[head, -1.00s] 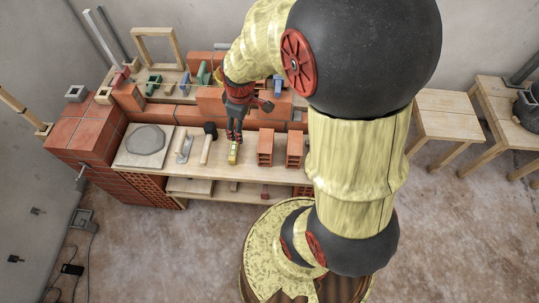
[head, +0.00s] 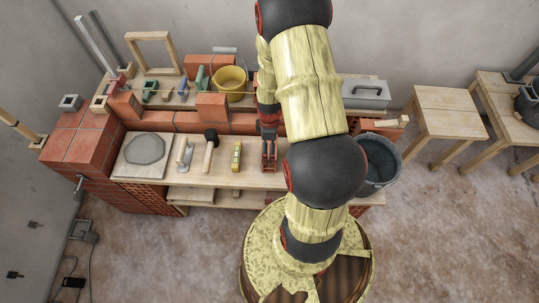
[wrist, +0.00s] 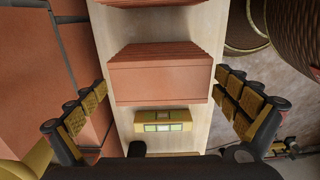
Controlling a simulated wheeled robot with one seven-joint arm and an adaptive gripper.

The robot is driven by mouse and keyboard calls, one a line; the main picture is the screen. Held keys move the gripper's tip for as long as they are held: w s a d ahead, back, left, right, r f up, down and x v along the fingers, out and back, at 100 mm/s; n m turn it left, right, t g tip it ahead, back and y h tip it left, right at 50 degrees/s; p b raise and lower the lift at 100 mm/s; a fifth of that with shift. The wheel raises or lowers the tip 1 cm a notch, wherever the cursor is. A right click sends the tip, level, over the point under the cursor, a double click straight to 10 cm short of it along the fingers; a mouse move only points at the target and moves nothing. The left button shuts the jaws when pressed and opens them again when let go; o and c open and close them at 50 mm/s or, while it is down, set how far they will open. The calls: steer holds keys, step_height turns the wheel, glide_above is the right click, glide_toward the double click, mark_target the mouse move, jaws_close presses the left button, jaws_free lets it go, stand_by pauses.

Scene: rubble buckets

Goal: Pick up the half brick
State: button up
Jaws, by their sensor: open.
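A red-brown brick piece (wrist: 160,75) lies on the pale bench top in the middle of the wrist view. In the head view it shows as a reddish block (head: 269,158) below my gripper (head: 268,135). A second similar piece (wrist: 155,3) is cut off at the top of the wrist view; my arm hides it in the head view. I cannot tell which is the half brick. My gripper (wrist: 163,88) is open and empty, its ridged fingers apart on the left and right of the middle piece. I cannot tell its height above it.
A yellow spirit level (wrist: 163,121) lies close to the middle piece; it also shows in the head view (head: 237,156). A mallet (head: 210,150) and trowel (head: 184,155) lie further left. A row of bricks (head: 190,121) runs behind. A dark bucket (head: 390,160) stands right.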

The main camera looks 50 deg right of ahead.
step_height(320, 180, down, 3)
steer(key=shift+f+b, duration=0.2)
steer(key=shift+b, duration=0.35)
steer(key=shift+r, duration=0.1)
steer(key=c, duration=0.3)
steer(key=c, duration=1.2)
